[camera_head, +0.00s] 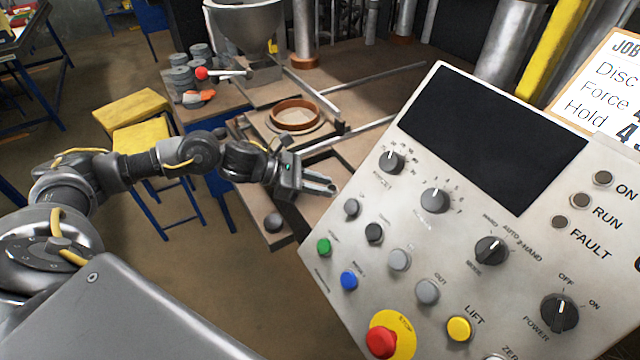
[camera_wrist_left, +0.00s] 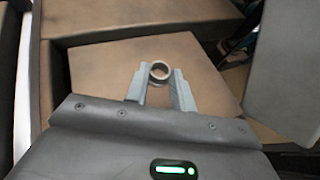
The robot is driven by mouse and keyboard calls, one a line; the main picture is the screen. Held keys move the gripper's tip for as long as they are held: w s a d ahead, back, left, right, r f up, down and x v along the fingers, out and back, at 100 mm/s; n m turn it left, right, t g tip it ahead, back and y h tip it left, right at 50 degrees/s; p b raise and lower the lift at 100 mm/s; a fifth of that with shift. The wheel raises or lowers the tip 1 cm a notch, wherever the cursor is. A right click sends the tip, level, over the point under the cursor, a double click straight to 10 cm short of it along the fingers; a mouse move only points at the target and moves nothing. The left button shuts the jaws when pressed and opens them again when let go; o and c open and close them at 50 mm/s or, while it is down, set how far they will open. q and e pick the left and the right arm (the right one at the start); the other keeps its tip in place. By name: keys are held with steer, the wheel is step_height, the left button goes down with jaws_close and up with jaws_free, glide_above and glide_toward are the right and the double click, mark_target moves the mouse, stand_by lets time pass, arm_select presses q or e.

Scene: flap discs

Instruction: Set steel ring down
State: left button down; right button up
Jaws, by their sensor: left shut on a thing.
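The steel ring (camera_wrist_left: 159,72) is a small ring with a hole through it. It sits between the fingertips of my left gripper (camera_wrist_left: 158,82) in the left wrist view, and the gripper is shut on it. In the head view my left gripper (camera_head: 328,187) is over the near part of the brown bench top, just left of the control panel. The ring cannot be made out there. In the left wrist view a brown flat surface (camera_wrist_left: 100,72) lies beneath the ring; whether they touch I cannot tell. My right gripper is not in view.
A large grey control panel (camera_head: 430,215) with knobs and buttons stands close on the right. A brown round ring (camera_head: 295,114) lies on the bench behind the gripper. A grey hopper (camera_head: 247,25) and stacked grey discs (camera_head: 181,78) are farther back. A dark ball knob (camera_head: 273,223) is near the front edge.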

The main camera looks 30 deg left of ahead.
arm_select(q)
steer(key=c, duration=1.2)
jaws_free()
steer(key=shift+r+p, duration=0.3)
steer(key=shift+p, duration=0.15)
steer(key=b+v, duration=0.5)
steer(key=v, duration=0.7)
steer(key=shift+f, duration=0.1)
